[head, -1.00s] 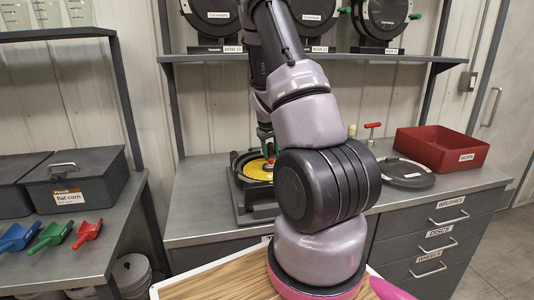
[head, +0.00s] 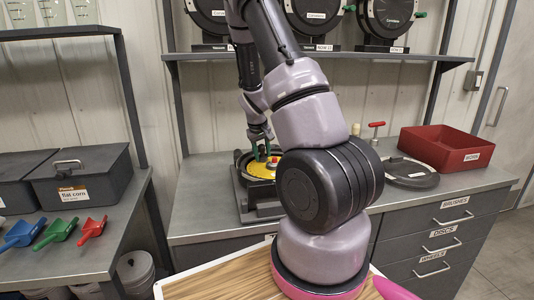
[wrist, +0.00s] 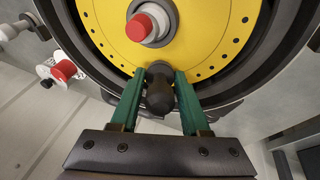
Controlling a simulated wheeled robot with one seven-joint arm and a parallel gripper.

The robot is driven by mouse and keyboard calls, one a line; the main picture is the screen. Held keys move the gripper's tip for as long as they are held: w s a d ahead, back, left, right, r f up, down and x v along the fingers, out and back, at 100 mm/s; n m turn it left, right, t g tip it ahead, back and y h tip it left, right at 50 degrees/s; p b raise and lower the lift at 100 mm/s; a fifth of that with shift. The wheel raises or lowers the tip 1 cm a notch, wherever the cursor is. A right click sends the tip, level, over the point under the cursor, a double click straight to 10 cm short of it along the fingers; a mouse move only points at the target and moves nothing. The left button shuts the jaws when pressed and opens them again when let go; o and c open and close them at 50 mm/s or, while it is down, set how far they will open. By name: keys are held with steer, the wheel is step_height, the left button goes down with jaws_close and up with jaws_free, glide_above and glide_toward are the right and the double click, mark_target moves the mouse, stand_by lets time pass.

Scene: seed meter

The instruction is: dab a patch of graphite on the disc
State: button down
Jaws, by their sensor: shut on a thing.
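The yellow disc (wrist: 185,60) has rings of small holes and a red knob (wrist: 147,25) at its hub. It sits in the round dark housing of the seed meter (wrist: 93,62) on the bench; the head view shows the disc (head: 263,170) partly behind my arm. My gripper (wrist: 160,84) has green fingers shut on a dark bulb-shaped dauber (wrist: 159,95). The dauber is over the disc's near rim in the wrist view; I cannot tell whether it touches. In the head view my gripper (head: 264,151) is above the disc and the dauber is not distinguishable.
A red bin (head: 447,149), a dark round cover (head: 409,172) and a red-handled tool (head: 375,130) are at the bench's right. Several meters stand on the shelf (head: 430,60) above. Coloured scoops (head: 56,233) and a lidded grey box (head: 80,179) are on the left bench.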

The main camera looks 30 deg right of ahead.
mark_target(254, 164)
steer(key=shift+s+a+f, duration=0.1)
steer(key=shift+a+f, duration=0.05)
steer(key=shift+a, duration=2)
steer(key=shift+d, duration=4.85)
steer(key=shift+a, duration=0.15)
steer(key=shift+a, duration=4.7)
steer(key=shift+r, duration=3.05)
